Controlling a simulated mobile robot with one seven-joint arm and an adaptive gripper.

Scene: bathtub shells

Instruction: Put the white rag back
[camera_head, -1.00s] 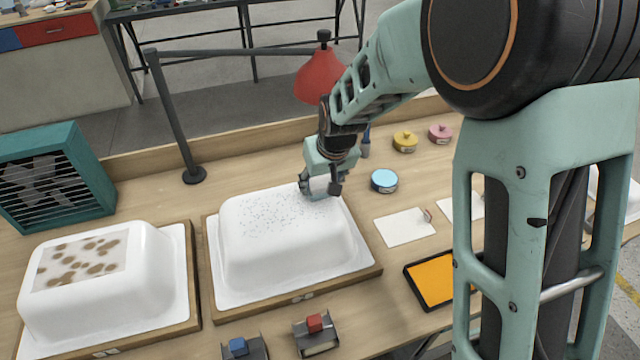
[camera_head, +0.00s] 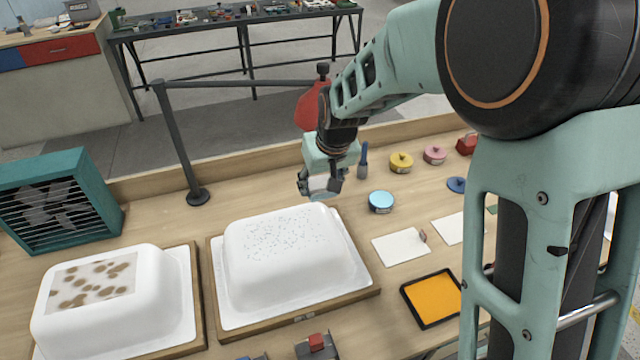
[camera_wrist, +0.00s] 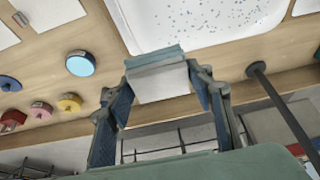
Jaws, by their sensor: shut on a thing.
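My gripper (camera_head: 320,188) is shut on the white rag (camera_wrist: 160,82), a small pale block-like pad with a blue-green strip along one edge in the wrist view. The rag also shows between the fingers in the head view (camera_head: 319,183). My gripper holds it in the air, just behind the far right edge of the speckled white bathtub shell (camera_head: 290,262). The rag looks clear of the shell.
A second shell (camera_head: 110,305) with brown spots stands at left. White sheets (camera_head: 400,247), an orange tray (camera_head: 436,298) and round tins (camera_head: 381,202) lie to the right. A dark post (camera_head: 180,145) and a teal fan box (camera_head: 55,205) stand behind.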

